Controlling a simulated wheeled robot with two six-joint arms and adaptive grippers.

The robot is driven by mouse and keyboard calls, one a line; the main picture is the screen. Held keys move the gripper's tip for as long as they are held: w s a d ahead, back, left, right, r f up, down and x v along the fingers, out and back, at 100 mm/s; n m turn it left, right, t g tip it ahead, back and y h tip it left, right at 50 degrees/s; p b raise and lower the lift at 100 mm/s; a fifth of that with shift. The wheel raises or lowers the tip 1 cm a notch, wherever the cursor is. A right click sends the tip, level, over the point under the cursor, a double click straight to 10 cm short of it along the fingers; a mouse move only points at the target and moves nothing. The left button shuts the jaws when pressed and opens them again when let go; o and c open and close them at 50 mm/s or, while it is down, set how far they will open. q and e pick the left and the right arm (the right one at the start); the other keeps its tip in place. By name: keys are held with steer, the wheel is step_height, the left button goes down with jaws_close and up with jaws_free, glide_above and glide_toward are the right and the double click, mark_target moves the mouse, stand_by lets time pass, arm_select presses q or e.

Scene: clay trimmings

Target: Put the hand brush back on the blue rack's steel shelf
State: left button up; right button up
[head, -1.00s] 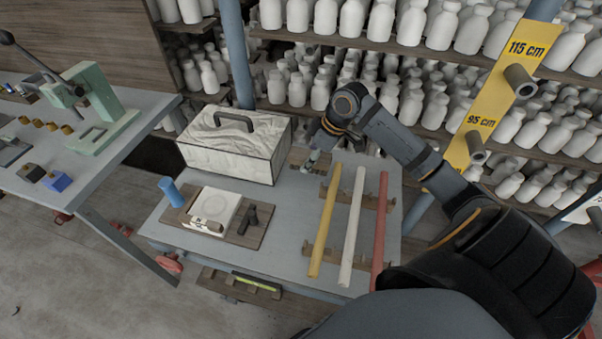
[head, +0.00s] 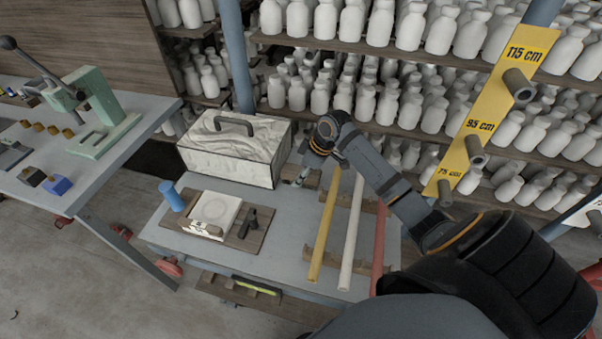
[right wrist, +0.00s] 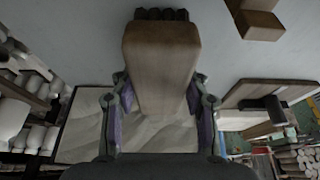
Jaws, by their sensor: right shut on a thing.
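My right gripper (head: 303,177) is low at the back of a grey-topped surface (head: 280,250), beside the right end of a white marbled box (head: 235,150). In the right wrist view, the right gripper (right wrist: 160,98) is shut on the hand brush (right wrist: 160,60), a wooden block with dark bristles at its far end. The brush is too small and covered to make out in the head view. Pale grey surface lies beyond the brush; I cannot tell whether they touch. Which surface is the blue rack's steel shelf is not certain. My left gripper is not in view.
Yellow (head: 323,235), white (head: 351,232) and red (head: 378,250) rods lie on wooden holders to the right. A wooden board (head: 250,237) with a white block and a blue cylinder (head: 171,195) are at front left. Bottle shelves (head: 400,50) stand behind.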

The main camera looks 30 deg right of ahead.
steer(key=o, duration=1)
steer(key=shift+f, duration=0.1)
steer(key=v, duration=1)
steer(key=shift+s+d+r, duration=0.1)
steer(key=shift+d+r, duration=0.1)
steer(key=shift+r, duration=0.15)
steer(key=shift+s+r, duration=0.2)
steer(key=shift+r, duration=0.5)
steer(key=shift+f, duration=0.1)
